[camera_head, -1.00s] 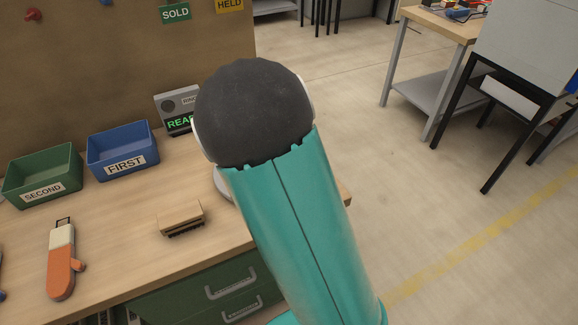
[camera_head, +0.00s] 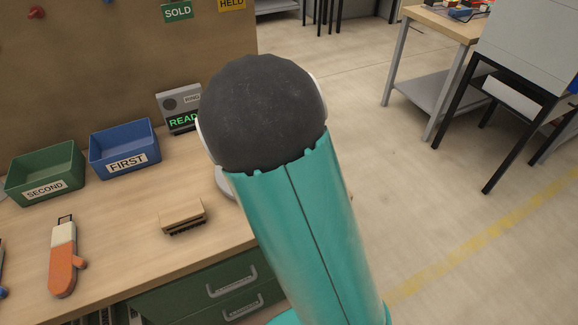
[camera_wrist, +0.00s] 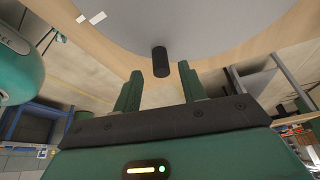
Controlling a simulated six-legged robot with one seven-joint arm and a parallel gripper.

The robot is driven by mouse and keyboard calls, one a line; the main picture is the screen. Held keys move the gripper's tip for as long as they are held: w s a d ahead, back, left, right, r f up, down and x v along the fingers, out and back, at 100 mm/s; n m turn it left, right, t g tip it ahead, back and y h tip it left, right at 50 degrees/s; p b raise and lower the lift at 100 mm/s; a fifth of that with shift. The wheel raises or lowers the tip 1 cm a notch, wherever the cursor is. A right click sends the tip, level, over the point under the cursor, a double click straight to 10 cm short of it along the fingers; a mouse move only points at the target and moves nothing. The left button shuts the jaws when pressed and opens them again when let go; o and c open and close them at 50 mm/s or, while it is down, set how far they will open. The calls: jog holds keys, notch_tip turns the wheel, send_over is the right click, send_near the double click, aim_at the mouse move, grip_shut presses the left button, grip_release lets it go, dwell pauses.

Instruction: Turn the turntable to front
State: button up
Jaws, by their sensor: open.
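The turntable shows as a large grey disc (camera_wrist: 200,22) across the top of the wrist view, with a short dark peg (camera_wrist: 160,60) near its edge. Small white marks lie on the disc to the left. My gripper (camera_wrist: 159,72) is open, its two green fingers spread apart. The peg appears in the gap between the fingertips, with space on both sides; I cannot tell how deep it sits between them. In the head view my arm hides nearly all of the turntable; only a pale curved edge (camera_head: 225,183) shows beside it.
On the wooden bench stand a green SECOND bin (camera_head: 45,172), a blue FIRST bin (camera_head: 125,148) and a sign with green lettering (camera_head: 182,108). A small tan block (camera_head: 183,215) and an orange-and-white tool (camera_head: 64,258) lie in front. Open floor is to the right.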

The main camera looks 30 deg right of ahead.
jog(key=v, duration=1.1)
jog(key=s+a+r+n+t+y, duration=0.1)
jog(key=s+a+r+n+t, duration=0.1)
jog(key=s+n, duration=0.5)
jog(key=s+a+r+n+t+y, duration=0.2)
jog(key=s+n, duration=0.4)
jog(key=s, duration=0.1)
jog(key=s+a+r+n+t+y, duration=0.1)
jog(key=s+a+r+n+t, duration=0.1)
jog(key=s+n, duration=0.5)
jog(key=shift+s+a+r+n+t, duration=0.3)
jog(key=shift+s+a+r, duration=0.1)
jog(key=shift+a, duration=0.15)
